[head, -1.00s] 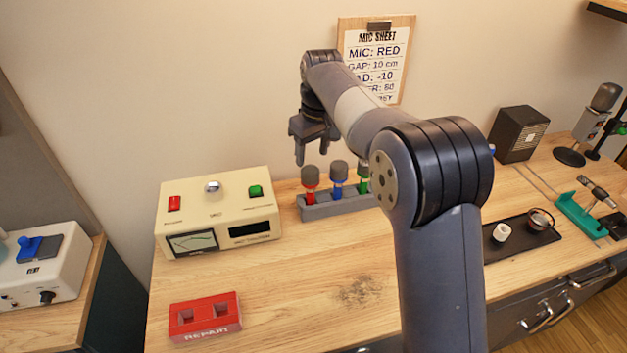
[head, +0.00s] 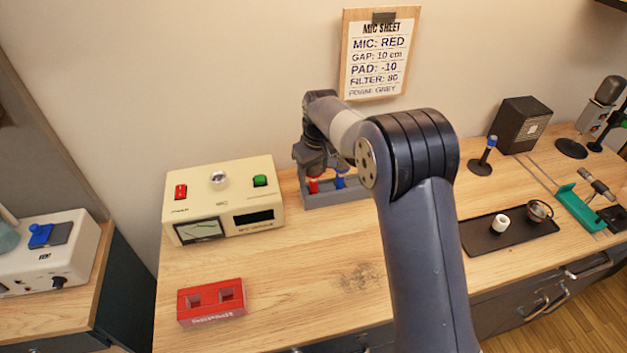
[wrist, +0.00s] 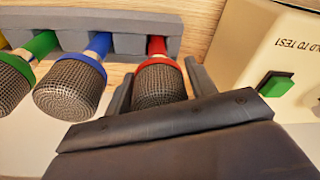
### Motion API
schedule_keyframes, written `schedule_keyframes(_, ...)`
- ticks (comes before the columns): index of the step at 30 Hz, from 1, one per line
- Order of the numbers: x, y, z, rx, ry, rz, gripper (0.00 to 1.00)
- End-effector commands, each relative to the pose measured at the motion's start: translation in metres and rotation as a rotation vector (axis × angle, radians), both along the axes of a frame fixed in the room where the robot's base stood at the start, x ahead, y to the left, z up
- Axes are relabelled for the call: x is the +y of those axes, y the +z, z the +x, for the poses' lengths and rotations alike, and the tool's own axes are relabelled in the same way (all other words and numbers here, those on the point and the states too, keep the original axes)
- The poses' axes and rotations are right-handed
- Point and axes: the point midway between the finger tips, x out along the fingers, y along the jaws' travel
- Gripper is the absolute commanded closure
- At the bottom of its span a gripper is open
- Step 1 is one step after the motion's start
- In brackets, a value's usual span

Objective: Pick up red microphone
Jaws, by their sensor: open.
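In the wrist view the red microphone (wrist: 160,80) has a red collar and a dark mesh head. My gripper (wrist: 162,86) is open there, with one finger on each side of the red microphone's head. A blue microphone (wrist: 72,85) and a green microphone (wrist: 22,70) stand beside it in the rack (wrist: 122,43).
The cream meter box (head: 225,200) stands close to the rack, its green button (wrist: 275,84) near my right finger in the wrist view. A red block with two holes (head: 211,302) lies in front. A black tray (head: 482,236) lies to the right. The front middle of the table is clear.

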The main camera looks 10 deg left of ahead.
Motion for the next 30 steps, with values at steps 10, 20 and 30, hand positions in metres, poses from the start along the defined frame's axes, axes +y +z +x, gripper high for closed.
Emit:
schedule_keyframes(10, 0.0, 0.0, 0.0, 0.0, 0.0, 0.0, 0.66)
schedule_keyframes(20, 0.0, 0.001, 0.0, -0.002, 0.0, 0.001, 0.89)
schedule_keyframes(30, 0.001, 0.017, 0.001, -0.005, 0.0, 0.003, 0.89)
